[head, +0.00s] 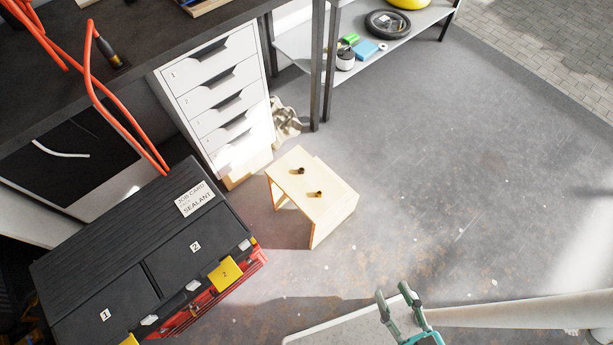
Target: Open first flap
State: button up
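A black toolbox (120,238) with a red lower body stands at the lower left. Its flap marked 1 (95,305) lies flat and shut at the front left. The flap marked 2 (190,255) beside it is also flat and shut. A yellow latch marked 2 (225,273) sits at the front edge of flap 2. Another yellow latch (130,341) shows at the front of flap 1, cut off by the picture edge.
A small wooden stool (325,200) stands right of the toolbox. A white drawer unit (220,100) stands behind it under a dark workbench (140,30). Orange cables (115,115) hang down towards the toolbox's rear. A grey shelf (405,45) is at the back. The floor at right is clear.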

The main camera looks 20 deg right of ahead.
aim_at(105, 319)
jog(key=u, duration=1.6)
